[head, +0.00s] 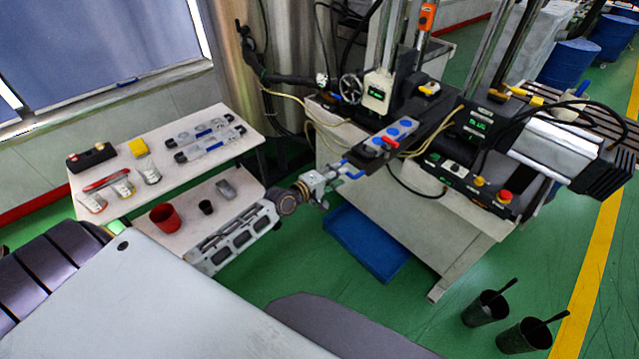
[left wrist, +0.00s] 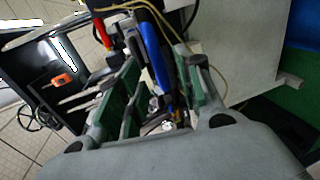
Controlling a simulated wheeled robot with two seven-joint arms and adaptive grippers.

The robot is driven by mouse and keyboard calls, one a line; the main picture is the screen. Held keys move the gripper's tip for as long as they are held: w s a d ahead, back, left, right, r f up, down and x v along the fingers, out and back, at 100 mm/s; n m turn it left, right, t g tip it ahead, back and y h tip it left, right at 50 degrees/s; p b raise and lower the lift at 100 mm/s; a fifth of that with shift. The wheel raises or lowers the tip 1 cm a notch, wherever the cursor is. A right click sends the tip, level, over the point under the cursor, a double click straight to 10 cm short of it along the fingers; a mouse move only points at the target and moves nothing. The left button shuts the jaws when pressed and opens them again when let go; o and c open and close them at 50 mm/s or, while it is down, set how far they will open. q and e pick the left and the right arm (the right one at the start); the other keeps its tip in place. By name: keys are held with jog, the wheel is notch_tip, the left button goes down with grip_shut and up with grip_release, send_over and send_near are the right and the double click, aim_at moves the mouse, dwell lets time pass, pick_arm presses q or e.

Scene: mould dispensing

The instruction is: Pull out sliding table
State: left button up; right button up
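The machine (head: 400,215) stands at centre right in the head view. A dark sliding part (head: 368,160) projects from its front, with a blue and red block on top. A blue handle (head: 352,170) is at its near end. My left gripper (head: 333,178) reaches in from the left, close to this handle. In the left wrist view, the blue handle (left wrist: 156,62) lies between the spread green-padded fingers of the left gripper (left wrist: 162,75). The fingers look apart from it, though contact is hard to judge. My right gripper is not in view.
A white two-level table (head: 240,122) with tools, cups and cans stands at left. A blue tray (head: 365,242) lies on the floor beneath the machine's front. Two dark cups (head: 485,308) with sticks stand at lower right. Cables hang around the machine.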

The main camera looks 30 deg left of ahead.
pick_arm(q)
jog(key=v, duration=0.7)
jog(key=shift+s, duration=0.25)
dwell(0.3)
jog(key=shift+m, duration=0.3)
dwell(0.4)
